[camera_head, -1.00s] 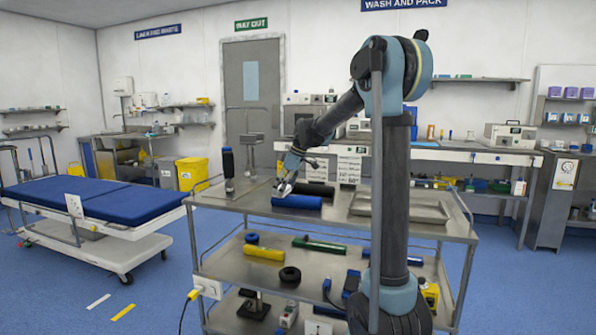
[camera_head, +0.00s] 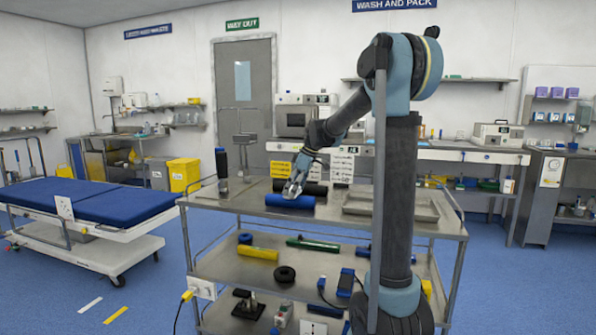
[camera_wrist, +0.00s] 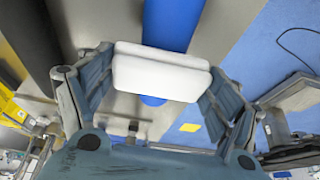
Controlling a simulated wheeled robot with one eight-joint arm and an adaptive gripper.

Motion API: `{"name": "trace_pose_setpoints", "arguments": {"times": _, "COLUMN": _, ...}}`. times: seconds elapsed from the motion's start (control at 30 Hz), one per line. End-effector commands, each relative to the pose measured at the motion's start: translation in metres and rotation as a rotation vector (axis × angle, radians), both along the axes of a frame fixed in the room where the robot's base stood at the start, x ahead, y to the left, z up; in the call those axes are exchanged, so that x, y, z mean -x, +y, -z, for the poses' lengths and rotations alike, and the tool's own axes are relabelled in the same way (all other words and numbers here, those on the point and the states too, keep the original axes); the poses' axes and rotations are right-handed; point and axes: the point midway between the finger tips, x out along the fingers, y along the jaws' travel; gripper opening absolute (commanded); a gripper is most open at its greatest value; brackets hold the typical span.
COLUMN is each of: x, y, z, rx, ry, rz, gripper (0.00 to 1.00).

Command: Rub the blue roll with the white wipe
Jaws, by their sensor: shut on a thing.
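The blue roll (camera_head: 302,202) lies on its side on the top shelf of the steel trolley. It also runs through the top middle of the wrist view (camera_wrist: 173,22). My gripper (camera_head: 292,192) is over the left to middle part of the roll. In the wrist view my gripper (camera_wrist: 160,75) is shut on the white wipe (camera_wrist: 160,72), a thick pad held between both fingers. The wipe lies across the roll and hides part of it. I cannot tell whether it touches the roll.
A black roll (camera_head: 316,189) lies just behind the blue roll. A shallow metal tray (camera_head: 395,209) is to the right, and a dark-topped upright bottle (camera_head: 221,165) stands at the left of the trolley. The front strip of the trolley top (camera_head: 240,207) is clear.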

Motion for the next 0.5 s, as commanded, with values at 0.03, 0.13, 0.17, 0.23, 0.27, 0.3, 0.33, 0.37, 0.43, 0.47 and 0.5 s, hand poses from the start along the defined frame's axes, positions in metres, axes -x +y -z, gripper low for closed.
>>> {"name": "trace_pose_setpoints", "arguments": {"times": 0.03, "x": 0.000, "y": -0.001, "z": -0.002, "rx": 0.001, "ry": 0.000, "rz": -0.001, "gripper": 0.60}}
{"name": "trace_pose_setpoints", "arguments": {"times": 0.13, "x": 0.001, "y": 0.000, "z": -0.020, "rx": 0.000, "ry": 0.000, "rz": -0.002, "gripper": 0.60}}
{"name": "trace_pose_setpoints", "arguments": {"times": 0.17, "x": 0.001, "y": 0.000, "z": -0.027, "rx": 0.000, "ry": 0.000, "rz": -0.002, "gripper": 0.60}}
{"name": "trace_pose_setpoints", "arguments": {"times": 0.23, "x": 0.001, "y": 0.001, "z": -0.031, "rx": 0.000, "ry": 0.000, "rz": -0.003, "gripper": 0.60}}
{"name": "trace_pose_setpoints", "arguments": {"times": 0.27, "x": 0.001, "y": 0.001, "z": -0.034, "rx": 0.000, "ry": 0.000, "rz": -0.003, "gripper": 0.60}}
{"name": "trace_pose_setpoints", "arguments": {"times": 0.3, "x": 0.001, "y": 0.001, "z": -0.038, "rx": 0.000, "ry": 0.000, "rz": -0.003, "gripper": 0.60}}
{"name": "trace_pose_setpoints", "arguments": {"times": 0.33, "x": 0.001, "y": 0.001, "z": -0.040, "rx": 0.000, "ry": 0.000, "rz": -0.003, "gripper": 0.60}}
{"name": "trace_pose_setpoints", "arguments": {"times": 0.37, "x": 0.001, "y": 0.001, "z": -0.043, "rx": 0.000, "ry": 0.000, "rz": -0.003, "gripper": 0.60}}
{"name": "trace_pose_setpoints", "arguments": {"times": 0.43, "x": 0.001, "y": 0.001, "z": -0.049, "rx": 0.000, "ry": 0.000, "rz": -0.003, "gripper": 0.60}}
{"name": "trace_pose_setpoints", "arguments": {"times": 0.47, "x": 0.001, "y": 0.002, "z": -0.052, "rx": 0.000, "ry": 0.000, "rz": -0.003, "gripper": 0.60}}
{"name": "trace_pose_setpoints", "arguments": {"times": 0.5, "x": 0.001, "y": 0.002, "z": -0.056, "rx": 0.000, "ry": 0.000, "rz": -0.004, "gripper": 0.60}}
